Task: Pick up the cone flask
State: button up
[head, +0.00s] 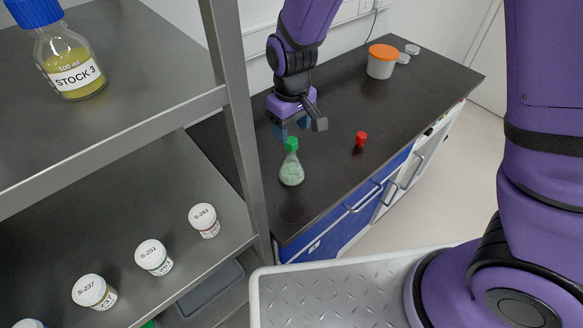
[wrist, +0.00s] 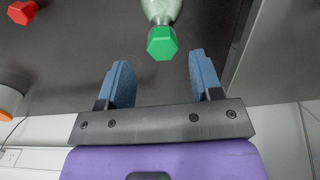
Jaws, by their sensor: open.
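The cone flask (head: 291,171) stands upright on the black bench, with a green stopper and pale green contents. In the wrist view its green stopper (wrist: 162,43) shows at the top, with part of the glass body (wrist: 162,10) behind it. My gripper (head: 297,128) is just above and behind the flask in the head view. In the wrist view its two blue fingers (wrist: 158,72) are apart, with nothing between them. The stopper lies a little beyond the fingertips, roughly centred between them. The flask's lower part is cut off in the wrist view.
A small red-capped item (head: 360,139) stands on the bench right of the flask. A white tub with an orange lid (head: 382,61) is at the far end. A metal shelf (head: 232,110) with several jars and a stock bottle (head: 70,65) rises close on the left.

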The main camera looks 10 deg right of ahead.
aim_at(291, 140)
jog(key=shift+s+f, duration=0.15)
jog(key=shift+f, duration=1.55)
jog(key=shift+s+f, duration=0.1)
jog(key=shift+f, duration=1.6)
grip_shut()
